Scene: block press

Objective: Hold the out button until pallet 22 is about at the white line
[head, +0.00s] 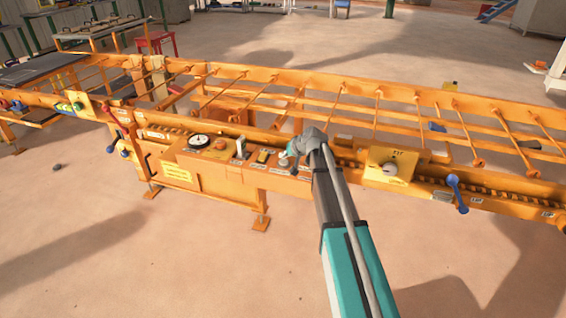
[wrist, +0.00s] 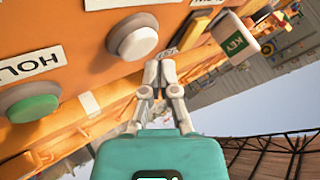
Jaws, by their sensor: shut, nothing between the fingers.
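My gripper (head: 287,160) is over the orange control panel (head: 255,180) in the head view, partly hidden by my arm. In the wrist view my gripper (wrist: 160,74) has its two grey fingertips together, empty, near a small label. A white round button (wrist: 135,38) is just left of the fingertips; I cannot tell whether they touch the panel. A green round button (wrist: 35,104) is farther left, with an upside-down label I cannot read surely. I cannot make out which button is the out button, nor pallet 22 or the white line.
The panel also carries a dial (head: 199,142) and a red button (head: 220,145). A long orange frame (head: 440,95) with cross rods runs behind it. The floor in front is mostly clear.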

